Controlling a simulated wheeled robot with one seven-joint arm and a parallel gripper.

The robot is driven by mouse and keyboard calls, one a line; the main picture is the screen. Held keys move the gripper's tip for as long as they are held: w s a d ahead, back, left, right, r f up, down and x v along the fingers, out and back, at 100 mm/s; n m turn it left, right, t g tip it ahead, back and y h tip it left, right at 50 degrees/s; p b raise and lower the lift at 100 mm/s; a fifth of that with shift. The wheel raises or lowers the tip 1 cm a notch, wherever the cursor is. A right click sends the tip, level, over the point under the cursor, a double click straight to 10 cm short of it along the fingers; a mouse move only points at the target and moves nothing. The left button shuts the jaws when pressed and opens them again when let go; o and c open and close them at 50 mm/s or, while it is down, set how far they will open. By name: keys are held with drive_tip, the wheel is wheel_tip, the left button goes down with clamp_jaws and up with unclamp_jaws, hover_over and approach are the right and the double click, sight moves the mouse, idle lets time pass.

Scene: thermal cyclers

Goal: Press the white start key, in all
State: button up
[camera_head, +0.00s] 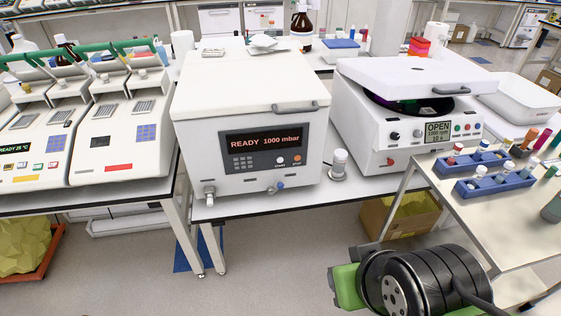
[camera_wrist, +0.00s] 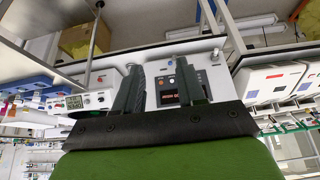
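The white start key (camera_head: 281,161) is a small round button on the dark front panel (camera_head: 262,149) of a white box-shaped instrument (camera_head: 246,85). An orange-red key (camera_head: 297,159) sits just right of it, and a keypad is to its left. The display reads READY 1000 mbar. The fingers do not show in the head view.
A centrifuge (camera_head: 408,100) marked OPEN stands to the right, and thermal cyclers (camera_head: 122,125) to the left. A side table (camera_head: 510,205) with blue tube racks is at the right.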

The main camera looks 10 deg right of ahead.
clamp_jaws()
idle(1.5)
